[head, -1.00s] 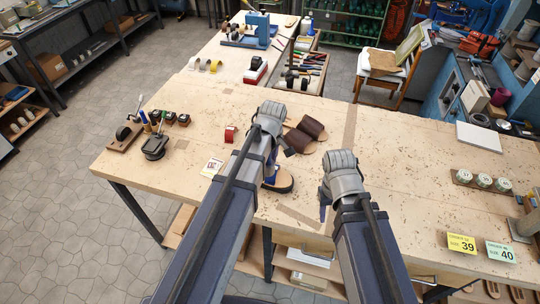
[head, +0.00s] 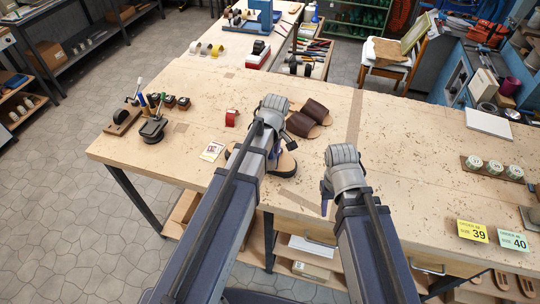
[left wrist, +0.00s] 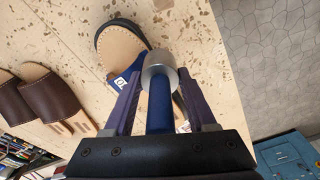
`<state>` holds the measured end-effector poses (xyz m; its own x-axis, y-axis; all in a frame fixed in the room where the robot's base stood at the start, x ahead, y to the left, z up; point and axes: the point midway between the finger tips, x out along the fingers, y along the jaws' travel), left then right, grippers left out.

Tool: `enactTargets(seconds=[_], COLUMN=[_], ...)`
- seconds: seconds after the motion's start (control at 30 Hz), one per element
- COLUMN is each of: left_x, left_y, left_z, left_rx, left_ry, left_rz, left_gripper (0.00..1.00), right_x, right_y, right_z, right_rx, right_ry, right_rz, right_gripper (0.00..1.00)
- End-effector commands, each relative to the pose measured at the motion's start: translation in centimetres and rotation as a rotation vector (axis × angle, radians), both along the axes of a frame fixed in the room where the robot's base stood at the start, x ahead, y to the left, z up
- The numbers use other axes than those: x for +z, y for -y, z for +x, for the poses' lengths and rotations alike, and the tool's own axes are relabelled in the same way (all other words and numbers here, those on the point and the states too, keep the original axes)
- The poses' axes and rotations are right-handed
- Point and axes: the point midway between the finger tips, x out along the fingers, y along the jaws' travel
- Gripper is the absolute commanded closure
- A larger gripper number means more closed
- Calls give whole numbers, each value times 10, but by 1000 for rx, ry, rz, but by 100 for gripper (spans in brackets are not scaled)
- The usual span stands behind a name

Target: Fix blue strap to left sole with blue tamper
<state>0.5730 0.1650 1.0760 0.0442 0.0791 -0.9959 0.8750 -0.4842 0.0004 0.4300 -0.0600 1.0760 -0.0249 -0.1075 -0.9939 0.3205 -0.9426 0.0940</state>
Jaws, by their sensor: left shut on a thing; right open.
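The blue tamper (left wrist: 158,108) has a blue handle and a round metal head; in the left wrist view it stands between the fingers of my left gripper (left wrist: 158,100), which is shut on it. The left sole (left wrist: 118,48), tan with a dark rim, lies on the table beyond the tamper. It shows partly in the head view (head: 284,165), with my left arm covering much of it. The blue strap (left wrist: 124,82) crosses the sole, partly hidden by the tamper and fingers. I cannot tell whether the tamper touches it. My right gripper (head: 326,204) is open and empty above the table front.
Two brown sandals (head: 309,118) lie just behind my left gripper. A red block-like item (head: 232,117) and a small card (head: 212,152) lie to the left. Stamps and a black tool (head: 152,130) stand at the left end. Order cards (head: 473,232) are at right.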

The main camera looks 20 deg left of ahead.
Motion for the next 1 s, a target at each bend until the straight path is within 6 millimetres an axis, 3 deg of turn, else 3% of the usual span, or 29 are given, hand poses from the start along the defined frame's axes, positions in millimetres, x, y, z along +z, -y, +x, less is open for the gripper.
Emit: enactTargets(seconds=[0.43, 0.67, 0.7, 0.83, 1.0], left_x=[-1, -29, -20, -15, 4], left_y=[0, 0, 0, 0, 0], left_z=[0, 0, 0, 0, 0], left_rx=[0, 0, 0, 0, 0], left_ry=[0, 0, 0, 0, 0], left_rz=[0, 0, 0, 0, 0], left_gripper=[100, 100, 100, 100, 100], right_x=[-1, -29, -20, -15, 4], right_y=[0, 0, 0, 0, 0], right_z=[0, 0, 0, 0, 0], right_rx=[0, 0, 0, 0, 0], right_ry=[0, 0, 0, 0, 0], right_rz=[0, 0, 0, 0, 0], right_gripper=[50, 50, 50, 50, 50])
